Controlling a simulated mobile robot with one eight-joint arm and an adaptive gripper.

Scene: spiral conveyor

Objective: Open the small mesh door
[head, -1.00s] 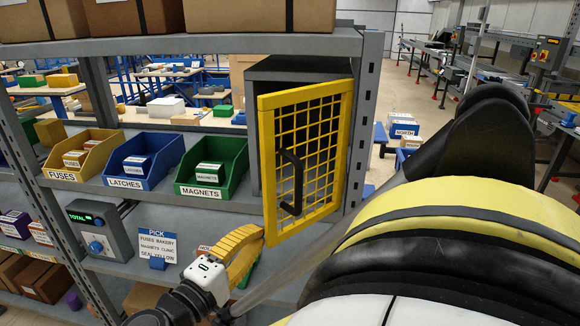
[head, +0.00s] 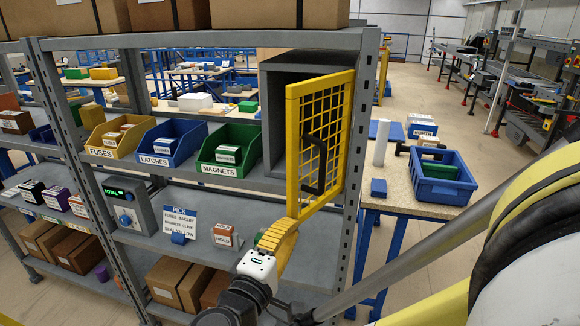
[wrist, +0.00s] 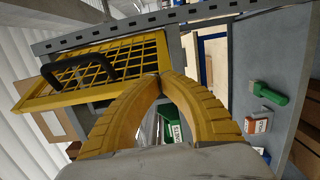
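The small mesh door (head: 293,150) is a yellow frame with yellow wire mesh and a black handle (head: 313,165). It stands ajar on the grey cabinet (head: 275,75), its left edge swung out toward me. The door also shows in the wrist view (wrist: 60,98), with its handle (wrist: 75,65) at left. My gripper (head: 294,222) has yellow ribbed fingers and is at the door's lower left corner. In the wrist view the fingertips (wrist: 160,76) meet by the door's edge, with nothing seen between them. I cannot tell whether they touch the door.
Bins of fuses (head: 118,137), latches (head: 172,144) and magnets (head: 229,155) stand on the shelf left of the cabinet. A table with a blue crate (head: 440,190) stands at right behind the shelf post (head: 366,130).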

